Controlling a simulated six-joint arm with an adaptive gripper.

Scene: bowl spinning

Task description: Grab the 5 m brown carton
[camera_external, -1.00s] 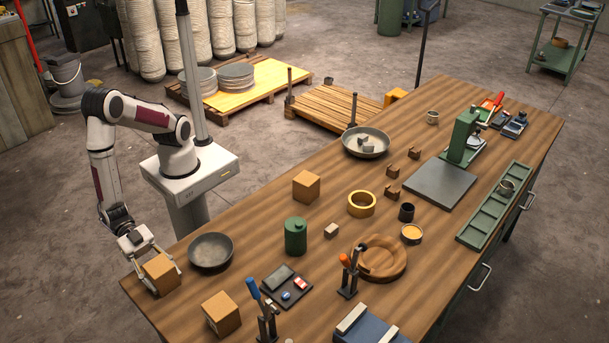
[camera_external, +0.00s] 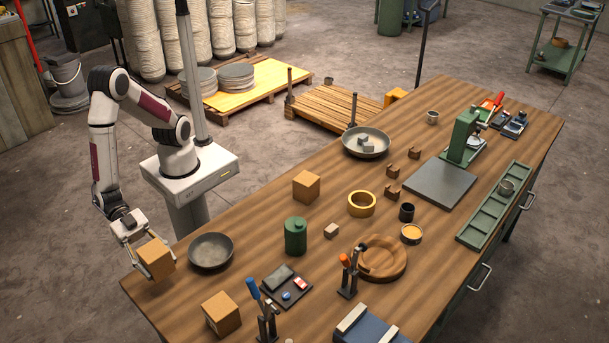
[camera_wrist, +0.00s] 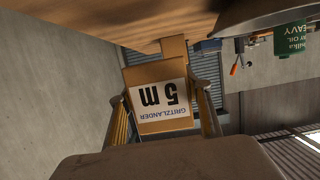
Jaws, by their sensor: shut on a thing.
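A brown carton (camera_external: 155,260) is held in my gripper (camera_external: 146,264) at the left end of the workbench, raised above the top. In the wrist view the carton (camera_wrist: 158,74) carries a white label reading "GRITZLANDER 5 m", seen upside down. The finger pads of my gripper (camera_wrist: 161,118) sit on both its sides. A second brown carton (camera_external: 221,313) stands at the near left of the bench, and a third (camera_external: 306,186) stands in the middle left; I cannot read their markings.
A dark bowl (camera_external: 211,251) stands just right of the held carton. The bench's left edge (camera_external: 138,300) is below the carton.

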